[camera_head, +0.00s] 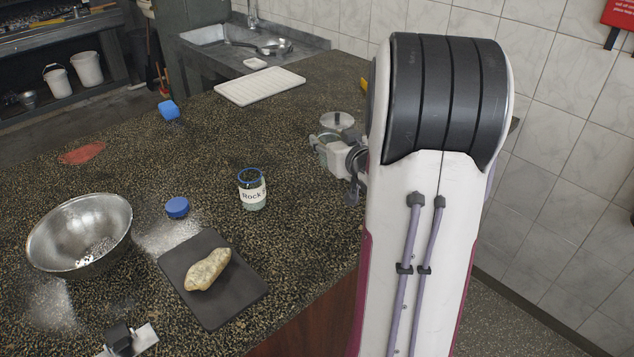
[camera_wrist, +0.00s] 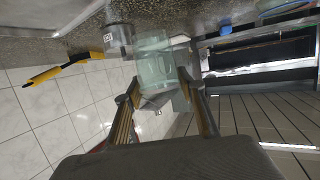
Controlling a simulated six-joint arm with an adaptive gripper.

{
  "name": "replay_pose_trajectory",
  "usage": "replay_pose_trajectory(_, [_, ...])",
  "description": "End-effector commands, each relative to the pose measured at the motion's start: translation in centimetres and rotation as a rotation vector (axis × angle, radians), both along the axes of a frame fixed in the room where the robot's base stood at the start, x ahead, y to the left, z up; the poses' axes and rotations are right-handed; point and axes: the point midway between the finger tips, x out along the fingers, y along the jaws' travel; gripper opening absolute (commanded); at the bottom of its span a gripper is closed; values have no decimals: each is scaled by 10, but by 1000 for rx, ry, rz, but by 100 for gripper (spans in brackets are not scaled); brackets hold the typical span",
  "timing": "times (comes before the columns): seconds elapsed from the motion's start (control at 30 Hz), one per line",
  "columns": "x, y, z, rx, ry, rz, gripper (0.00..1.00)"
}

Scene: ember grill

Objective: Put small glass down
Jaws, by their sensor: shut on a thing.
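The small glass (camera_wrist: 153,52) is clear and slightly green in the wrist view. It sits between the two fingertips of my gripper (camera_wrist: 160,90), which is shut on it. The speckled dark counter (camera_wrist: 75,47) runs across the top of that view, close to the glass; I cannot tell whether they touch. In the head view my own arm covers much of the gripper area at the counter's right side, and the glass is hard to make out there.
On the counter (camera_head: 130,170) stand a labelled jar (camera_head: 252,190), a blue lid (camera_head: 177,207), a metal bowl (camera_head: 80,232) and a black board (camera_head: 237,292) with a wrapped-looking food piece (camera_head: 208,270). A white board (camera_head: 260,86) lies farther back. A yellow-handled tool (camera_wrist: 58,70) shows in the wrist view.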

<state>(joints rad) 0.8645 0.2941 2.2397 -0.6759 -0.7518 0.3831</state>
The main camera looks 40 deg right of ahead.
Motion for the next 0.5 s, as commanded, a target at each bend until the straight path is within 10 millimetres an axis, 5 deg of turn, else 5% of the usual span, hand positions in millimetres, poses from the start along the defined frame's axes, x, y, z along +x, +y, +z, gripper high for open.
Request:
replay_pose_trajectory(0.27, [-22,-26,-3,-2,1,-30,16])
replay_pose_trajectory(0.5, [-28,-25,0,-2,1,47,16])
